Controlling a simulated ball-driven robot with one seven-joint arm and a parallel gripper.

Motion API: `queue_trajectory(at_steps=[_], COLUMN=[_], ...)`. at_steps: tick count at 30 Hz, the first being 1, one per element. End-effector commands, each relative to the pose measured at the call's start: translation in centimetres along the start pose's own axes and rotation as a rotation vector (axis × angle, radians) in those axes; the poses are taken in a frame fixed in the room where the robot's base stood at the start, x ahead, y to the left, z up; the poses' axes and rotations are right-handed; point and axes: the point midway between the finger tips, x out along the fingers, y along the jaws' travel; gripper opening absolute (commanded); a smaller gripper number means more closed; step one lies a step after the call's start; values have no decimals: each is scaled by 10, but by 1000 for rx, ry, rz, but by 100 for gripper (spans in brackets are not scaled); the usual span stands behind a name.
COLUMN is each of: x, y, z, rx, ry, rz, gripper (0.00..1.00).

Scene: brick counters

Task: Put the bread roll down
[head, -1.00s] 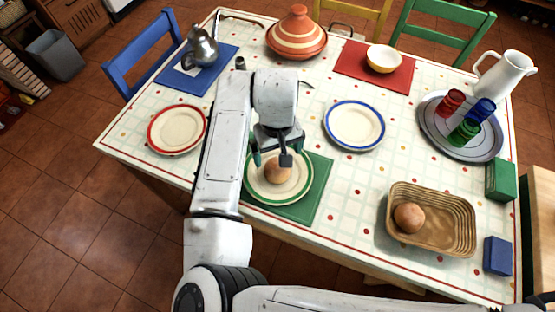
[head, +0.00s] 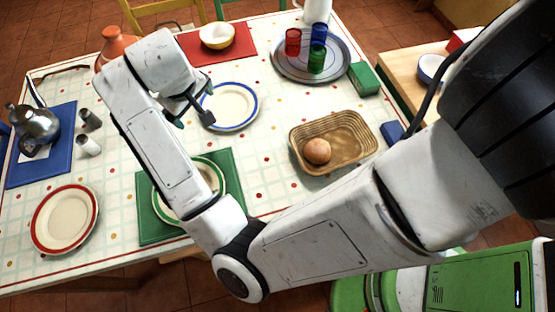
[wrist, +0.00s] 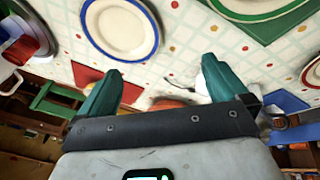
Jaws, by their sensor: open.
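My gripper (head: 198,108) is open and raised over the table near the blue-rimmed plate (head: 232,104). In the wrist view, its teal fingers (wrist: 160,78) are spread wide with nothing held between them. The green-rimmed plate (head: 212,172) lies on a green mat (head: 155,224), mostly hidden behind my arm. Its edge also shows at the top of the wrist view (wrist: 255,14). No roll shows on its visible part; the middle is hidden. One round brown bread roll (head: 317,151) lies in the wicker basket (head: 357,128).
A red-rimmed plate (head: 64,219), a metal teapot (head: 36,130) and two shakers (head: 88,146) stand at the left. A tray (head: 283,68) with coloured cups, a yellow bowl (head: 217,37) and a green block (head: 363,77) are farther back. The strip before the basket is clear.

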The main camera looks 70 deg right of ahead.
Motion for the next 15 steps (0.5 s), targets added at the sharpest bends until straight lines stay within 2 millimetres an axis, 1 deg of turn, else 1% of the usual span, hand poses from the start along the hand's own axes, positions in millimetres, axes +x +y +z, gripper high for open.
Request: queue_trajectory(at_steps=[1, 3, 6, 8, 11, 14, 15], x=[2, 2, 6, 9, 17, 28, 32], y=[20, 38, 57, 64, 72, 72, 71], z=[0, 1, 7, 15, 33, 58, 70], rx=[1, -7, -30, -50, -88, -128, -146], ry=[26, 60, 96, 109, 116, 105, 95], rz=[37, 69, 99, 111, 117, 103, 92], gripper=[100, 100, 100, 100, 100, 100, 100])
